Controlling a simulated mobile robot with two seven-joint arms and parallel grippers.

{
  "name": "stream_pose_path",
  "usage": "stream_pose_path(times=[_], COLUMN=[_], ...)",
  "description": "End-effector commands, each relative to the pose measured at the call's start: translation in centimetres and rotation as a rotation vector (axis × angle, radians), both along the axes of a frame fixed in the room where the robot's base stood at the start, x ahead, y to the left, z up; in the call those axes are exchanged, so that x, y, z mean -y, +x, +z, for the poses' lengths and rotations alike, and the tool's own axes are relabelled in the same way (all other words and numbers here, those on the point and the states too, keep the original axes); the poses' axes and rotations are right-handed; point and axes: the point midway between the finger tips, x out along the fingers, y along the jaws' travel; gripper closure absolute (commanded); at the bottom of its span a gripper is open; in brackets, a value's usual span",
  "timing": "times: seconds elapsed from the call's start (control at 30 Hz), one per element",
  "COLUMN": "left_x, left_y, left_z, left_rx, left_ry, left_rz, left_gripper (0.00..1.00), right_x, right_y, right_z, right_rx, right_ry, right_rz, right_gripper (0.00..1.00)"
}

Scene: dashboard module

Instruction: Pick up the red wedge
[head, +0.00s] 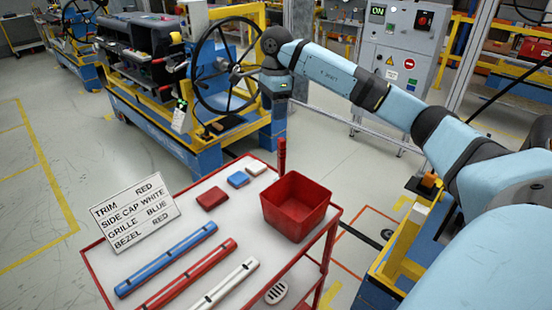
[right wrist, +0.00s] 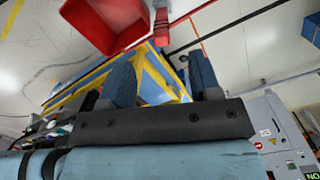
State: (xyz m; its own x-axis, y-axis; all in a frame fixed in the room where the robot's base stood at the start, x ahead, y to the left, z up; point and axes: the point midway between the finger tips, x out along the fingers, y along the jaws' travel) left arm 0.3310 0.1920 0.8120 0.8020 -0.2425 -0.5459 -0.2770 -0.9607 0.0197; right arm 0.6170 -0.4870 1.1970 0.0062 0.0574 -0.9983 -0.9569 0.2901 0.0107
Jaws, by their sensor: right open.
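The red wedge (head: 212,198) looks like a small red block. It lies on the white top of the red-framed cart (head: 110,275), left of the red bin (head: 296,205). My right gripper (head: 277,88) hangs in front of the steering wheel, beyond the cart and well apart from the wedge. In the right wrist view its two blue fingers (right wrist: 163,80) stand apart with nothing between them. That view also shows the bin (right wrist: 108,22), but I cannot make out the wedge there. My left gripper is not in view.
A blue block (head: 238,180) and a white block (head: 257,169) lie beside the wedge. Blue, red and white bars (head: 168,258) lie at the front, near a sign card (head: 133,213). A red post (head: 282,158) rises at the cart's far corner. The dashboard stand (head: 160,115) is behind.

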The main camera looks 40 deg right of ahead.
Motion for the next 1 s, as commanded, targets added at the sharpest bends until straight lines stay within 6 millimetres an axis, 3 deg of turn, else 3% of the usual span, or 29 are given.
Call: stream_pose_path(times=[0.07,0.17,0.5,0.77,1.0], left_x=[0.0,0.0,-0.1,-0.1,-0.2], left_y=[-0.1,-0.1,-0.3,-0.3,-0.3], left_z=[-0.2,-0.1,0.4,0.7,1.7], left_rx=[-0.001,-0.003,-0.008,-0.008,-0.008], left_ry=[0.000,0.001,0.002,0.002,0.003], left_rz=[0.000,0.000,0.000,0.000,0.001], left_gripper=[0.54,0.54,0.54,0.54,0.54], right_x=[1.4,1.9,1.8,1.9,2.2], right_y=[-0.2,-0.3,-0.4,-0.6,-1.3], right_z=[0.8,0.1,-6.1,-8.0,-11.4], right_rx=[-0.004,-0.011,-0.011,-0.010,-0.010], right_ry=[-0.044,-0.062,-0.058,-0.058,-0.057], right_rz=[-0.009,-0.013,-0.012,-0.012,-0.013], right_gripper=[0.43,0.43,0.43,0.43,0.43])
